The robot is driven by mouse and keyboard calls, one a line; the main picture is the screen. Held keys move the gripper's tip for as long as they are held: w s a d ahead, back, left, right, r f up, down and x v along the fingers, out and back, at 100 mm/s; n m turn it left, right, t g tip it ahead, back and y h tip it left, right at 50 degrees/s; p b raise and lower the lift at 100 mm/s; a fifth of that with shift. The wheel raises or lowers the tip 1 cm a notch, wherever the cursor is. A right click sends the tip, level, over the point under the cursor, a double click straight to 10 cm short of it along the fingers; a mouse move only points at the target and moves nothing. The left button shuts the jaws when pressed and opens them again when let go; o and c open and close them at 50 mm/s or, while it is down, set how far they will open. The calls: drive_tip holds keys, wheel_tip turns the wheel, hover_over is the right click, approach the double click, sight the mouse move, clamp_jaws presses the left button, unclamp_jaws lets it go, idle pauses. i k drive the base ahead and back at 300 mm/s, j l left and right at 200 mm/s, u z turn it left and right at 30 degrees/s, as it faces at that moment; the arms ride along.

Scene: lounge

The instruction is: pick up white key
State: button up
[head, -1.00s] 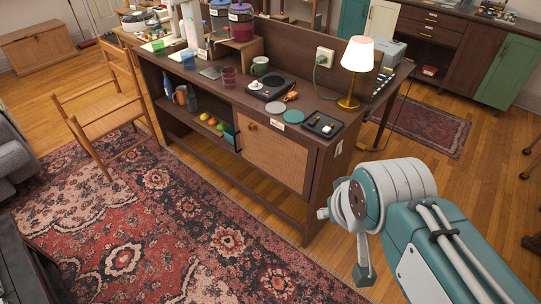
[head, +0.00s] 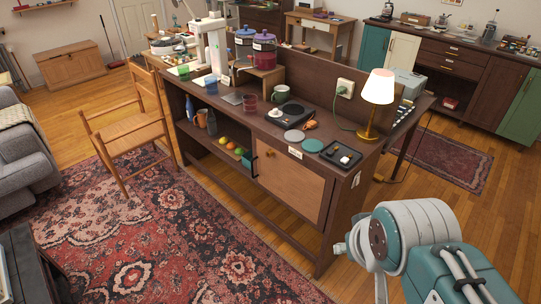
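No white key can be clearly made out in the head view. A small black tray (head: 330,147) lies on the dark wooden desk (head: 225,110), near its right front corner. A small white item (head: 345,160) is in the tray, too small to identify. My gripper (head: 372,268) is at the lower right, in front of the desk's right end and apart from the tray. It is partly cut off by the bottom edge, so its opening does not show clearly. Nothing can be seen held in it.
A lit lamp (head: 378,88) stands behind the tray. Round coasters (head: 313,146), a black turntable-like device (head: 289,116) and a green mug (head: 282,93) are to its left. A wooden chair (head: 122,122) stands left of the desk. The patterned rug (head: 190,235) in front is clear.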

sight(345, 160)
drive_tip(key=i+z, duration=0.15)
drive_tip(key=i, duration=0.3)
drive_tip(key=i+j+z, duration=0.15)
drive_tip(key=i, duration=0.3)
drive_tip(key=i+j+z, duration=0.15)
drive_tip(key=i, duration=0.3)
drive_tip(key=j, duration=0.1)
